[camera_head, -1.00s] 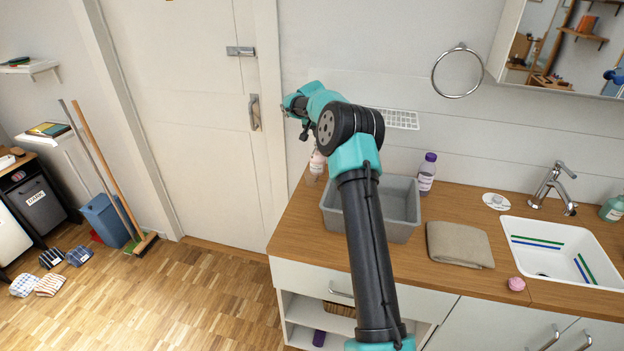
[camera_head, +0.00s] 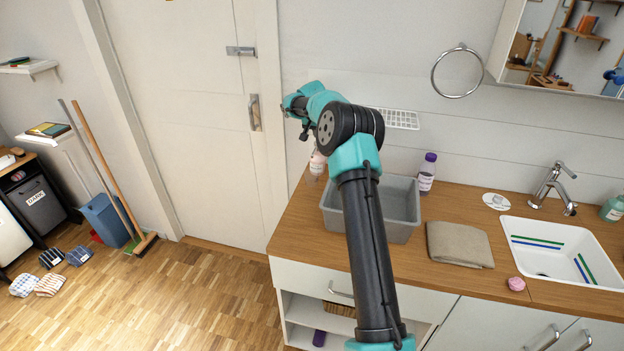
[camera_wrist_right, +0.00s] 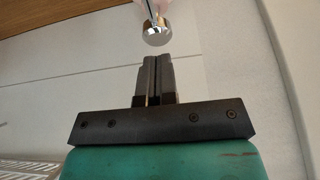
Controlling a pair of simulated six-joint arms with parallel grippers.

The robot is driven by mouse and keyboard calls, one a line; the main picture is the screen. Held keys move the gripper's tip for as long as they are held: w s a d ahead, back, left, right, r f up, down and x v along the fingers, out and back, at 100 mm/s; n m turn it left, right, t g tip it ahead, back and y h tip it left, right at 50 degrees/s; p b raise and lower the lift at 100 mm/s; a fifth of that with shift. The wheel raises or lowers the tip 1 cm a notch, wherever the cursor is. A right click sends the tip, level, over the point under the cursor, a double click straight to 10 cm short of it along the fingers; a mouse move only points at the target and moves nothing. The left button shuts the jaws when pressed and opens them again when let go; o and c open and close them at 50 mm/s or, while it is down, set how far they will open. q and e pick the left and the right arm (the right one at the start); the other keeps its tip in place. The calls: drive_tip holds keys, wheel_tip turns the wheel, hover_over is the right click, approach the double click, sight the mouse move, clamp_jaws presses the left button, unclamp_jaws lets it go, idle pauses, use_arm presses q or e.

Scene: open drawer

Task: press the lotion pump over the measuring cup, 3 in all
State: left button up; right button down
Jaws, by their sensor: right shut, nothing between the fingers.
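The lotion bottle (camera_head: 317,162), pale pink with a label, stands at the counter's back left corner, just below my right gripper (camera_head: 304,131) in the head view. In the right wrist view its shiny metal pump head (camera_wrist_right: 155,34) is just beyond the tips of my right gripper (camera_wrist_right: 156,60), with a pale pink part behind it. The fingers are shut with nothing between them. A small gap shows between tips and pump head in the picture; I cannot tell their real distance. I cannot make out the measuring cup. My left gripper is not in view.
A grey basin (camera_head: 402,226) stands on the wooden counter below my right arm. A purple-capped bottle (camera_head: 427,173) stands behind it. A folded towel (camera_head: 459,244), a pink round item (camera_head: 516,284) and the sink (camera_head: 545,270) are to the right.

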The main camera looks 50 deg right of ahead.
drive_tip(key=shift+f, duration=0.15)
drive_tip(key=shift+f, duration=0.7)
drive_tip(key=shift+f, duration=0.7)
drive_tip(key=shift+r, duration=1.5)
drive_tip(key=shift+f, duration=0.4)
drive_tip(key=shift+f, duration=0.35)
